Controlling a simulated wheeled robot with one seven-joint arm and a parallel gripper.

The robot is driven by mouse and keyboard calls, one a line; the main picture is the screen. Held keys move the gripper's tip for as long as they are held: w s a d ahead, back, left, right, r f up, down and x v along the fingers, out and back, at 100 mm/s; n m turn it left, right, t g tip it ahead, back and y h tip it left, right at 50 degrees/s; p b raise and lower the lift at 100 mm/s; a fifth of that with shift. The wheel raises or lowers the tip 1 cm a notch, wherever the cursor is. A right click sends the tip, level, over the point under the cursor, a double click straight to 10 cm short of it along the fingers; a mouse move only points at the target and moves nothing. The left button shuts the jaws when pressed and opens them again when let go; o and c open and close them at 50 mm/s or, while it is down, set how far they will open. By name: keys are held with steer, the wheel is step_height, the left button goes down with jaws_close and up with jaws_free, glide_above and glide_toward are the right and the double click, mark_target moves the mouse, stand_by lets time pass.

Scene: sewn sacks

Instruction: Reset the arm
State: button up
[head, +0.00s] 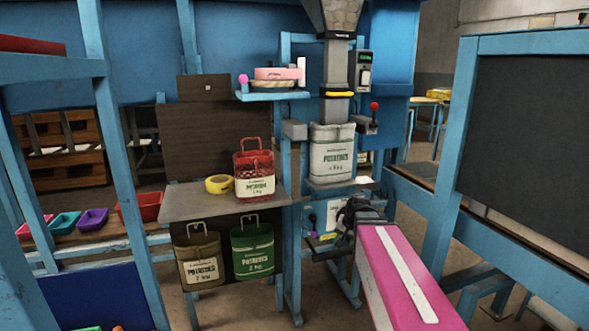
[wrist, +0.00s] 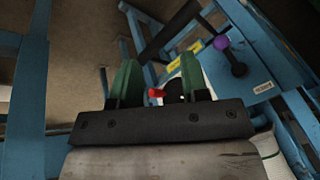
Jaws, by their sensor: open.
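My gripper (head: 356,210) is at the end of my pink arm in the head view, in front of the blue filling stand and below its platform. In the wrist view my gripper (wrist: 160,80) shows two green fingers set apart, with nothing held between them. A small red part and a dark part show in the gap, but how far behind the fingers they are I cannot tell. A white potato sack (head: 332,152) stands upright on the stand under the spout (head: 338,75), above my gripper.
A red mesh sack (head: 254,174) and yellow tape (head: 218,184) are on the grey worktop (head: 205,205). An olive sack (head: 198,259) and a green sack (head: 252,250) hang below. A red-knobbed lever (head: 374,112) juts from the stand. A blue-framed dark board (head: 530,140) stands right.

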steer(key=s+f+n+g+h, duration=0.1)
steer(key=s+f+n+g, duration=0.2)
steer(key=s+f, duration=0.9)
steer(key=shift+s+f+n+g+h, duration=0.2)
steer(key=shift+s+n+g+h, duration=0.1)
steer(key=shift+s+n+g, duration=0.15)
steer(key=shift+d, duration=0.1)
stand_by(0.7)
